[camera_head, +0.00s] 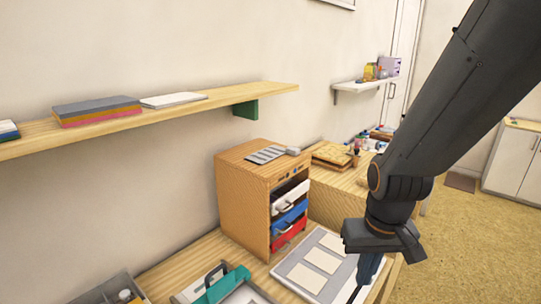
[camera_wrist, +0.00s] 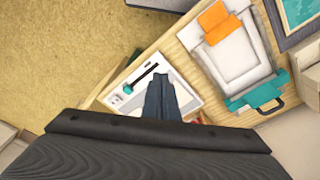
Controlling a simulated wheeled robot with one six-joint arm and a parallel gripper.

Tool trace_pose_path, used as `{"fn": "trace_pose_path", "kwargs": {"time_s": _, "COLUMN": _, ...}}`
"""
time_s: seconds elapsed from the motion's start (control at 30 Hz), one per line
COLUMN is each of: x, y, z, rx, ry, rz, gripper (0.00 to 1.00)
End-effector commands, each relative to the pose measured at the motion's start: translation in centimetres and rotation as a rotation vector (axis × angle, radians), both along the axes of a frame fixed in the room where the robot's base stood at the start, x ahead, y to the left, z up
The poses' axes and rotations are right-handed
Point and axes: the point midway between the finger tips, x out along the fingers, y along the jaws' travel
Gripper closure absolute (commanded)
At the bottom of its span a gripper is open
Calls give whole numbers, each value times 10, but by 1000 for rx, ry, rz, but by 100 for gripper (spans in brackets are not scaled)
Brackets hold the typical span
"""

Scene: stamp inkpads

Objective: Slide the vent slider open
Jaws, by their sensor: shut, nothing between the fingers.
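A grey slatted panel (camera_head: 265,155) lies on top of the wooden drawer cabinet (camera_head: 240,190) in the head view. A small grey block (camera_head: 293,150) sits at its right end. These look like the vent and its slider, but they are too small to tell how far it is open. My gripper (camera_head: 358,292) is shut and empty, pointing down over the front right of the table, well away from the panel. The wrist view shows its closed fingers (camera_wrist: 160,82) over a white board (camera_wrist: 190,93). The panel is not clearly visible there.
The cabinet has white, blue and red drawers (camera_head: 288,216). A teal-handled clipboard or case (camera_head: 222,285) lies on the table left of the white board (camera_head: 285,270). A wall shelf (camera_head: 150,118) hangs above, left of the cabinet. A second table with clutter stands behind.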

Motion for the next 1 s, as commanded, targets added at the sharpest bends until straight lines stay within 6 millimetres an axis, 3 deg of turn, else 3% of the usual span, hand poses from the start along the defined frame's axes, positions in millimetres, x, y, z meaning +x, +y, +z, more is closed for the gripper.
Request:
{"fn": "trace_pose_path", "kwargs": {"time_s": 0.3, "x": 0, "y": 0, "z": 0, "rx": 0, "ry": 0, "rz": 0, "gripper": 100}}
{"fn": "trace_pose_path", "kwargs": {"time_s": 0.47, "x": 14, "y": -4, "z": 0, "rx": -10, "ry": -32, "rz": 4, "gripper": 75}}
{"fn": "trace_pose_path", "kwargs": {"time_s": 0.57, "x": 51, "y": -14, "z": 0, "rx": -35, "ry": -124, "rz": 22, "gripper": 58}}
{"fn": "trace_pose_path", "kwargs": {"time_s": 0.8, "x": 205, "y": -32, "z": 22, "rx": -64, "ry": -532, "rz": 137, "gripper": 58}}
{"fn": "trace_pose_path", "kwargs": {"time_s": 1.0, "x": 308, "y": -15, "z": 55, "rx": 31, "ry": -870, "rz": 292, "gripper": 58}}
